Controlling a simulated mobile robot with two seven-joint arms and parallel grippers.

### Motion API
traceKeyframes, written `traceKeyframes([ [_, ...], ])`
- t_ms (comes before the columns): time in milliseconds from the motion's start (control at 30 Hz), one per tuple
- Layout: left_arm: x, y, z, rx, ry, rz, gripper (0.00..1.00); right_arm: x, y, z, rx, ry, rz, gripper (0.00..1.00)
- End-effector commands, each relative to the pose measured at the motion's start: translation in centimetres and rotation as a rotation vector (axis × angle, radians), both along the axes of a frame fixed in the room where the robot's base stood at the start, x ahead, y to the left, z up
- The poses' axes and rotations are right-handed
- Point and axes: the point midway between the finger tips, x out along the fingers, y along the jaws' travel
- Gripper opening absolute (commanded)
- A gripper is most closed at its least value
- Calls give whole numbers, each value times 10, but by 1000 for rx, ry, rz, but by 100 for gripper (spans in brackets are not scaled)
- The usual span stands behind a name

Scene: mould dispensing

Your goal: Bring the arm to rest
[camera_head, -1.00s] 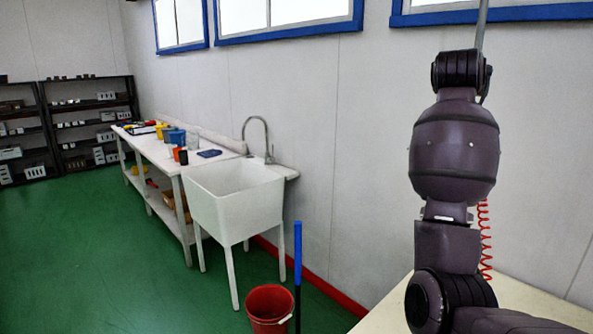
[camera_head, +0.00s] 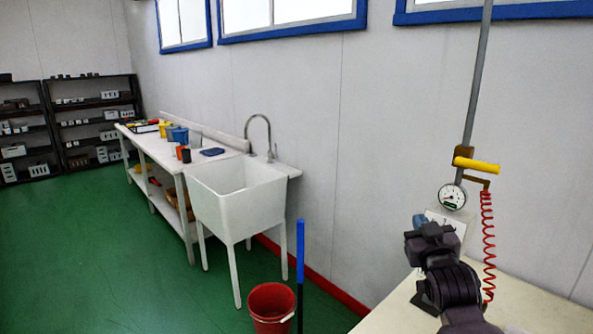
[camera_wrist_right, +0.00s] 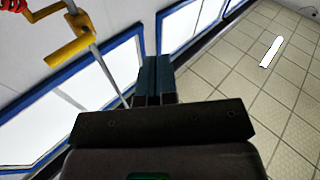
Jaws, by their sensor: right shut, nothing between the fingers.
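My right gripper (camera_wrist_right: 154,82) shows in the right wrist view with its two dark fingers together and nothing between them. In the head view my right arm (camera_head: 450,285) is folded low at the lower right, above the pale bench. The gripper end there is small and dark, and its fingers are hard to make out. My left gripper is in neither view.
A pale bench (camera_head: 395,318) lies at the lower right. Behind my arm stand a pipe with a yellow handle (camera_head: 476,165), a gauge (camera_head: 452,196) and a red coiled hose (camera_head: 488,240). A white sink (camera_head: 240,205) and red bucket (camera_head: 271,305) stand left, beside green floor.

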Motion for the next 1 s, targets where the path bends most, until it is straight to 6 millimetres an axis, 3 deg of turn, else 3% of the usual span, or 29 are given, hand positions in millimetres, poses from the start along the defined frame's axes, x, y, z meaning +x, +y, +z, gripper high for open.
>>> traceKeyframes([
  [33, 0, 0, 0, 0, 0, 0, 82, -13, 1, -27, 3, 27, 14, 0],
  [100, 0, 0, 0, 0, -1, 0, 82, -31, 2, -57, 13, 58, 33, 0],
  [367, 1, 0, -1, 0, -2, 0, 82, -109, 8, -167, 62, 216, 77, 0],
  [600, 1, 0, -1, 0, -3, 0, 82, -202, 7, -263, 100, 423, 71, 0],
  [800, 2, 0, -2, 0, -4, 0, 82, -282, 0, -326, 117, 591, 38, 0],
  [1000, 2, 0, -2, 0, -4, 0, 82, -329, -9, -354, 126, 680, 7, 0],
])
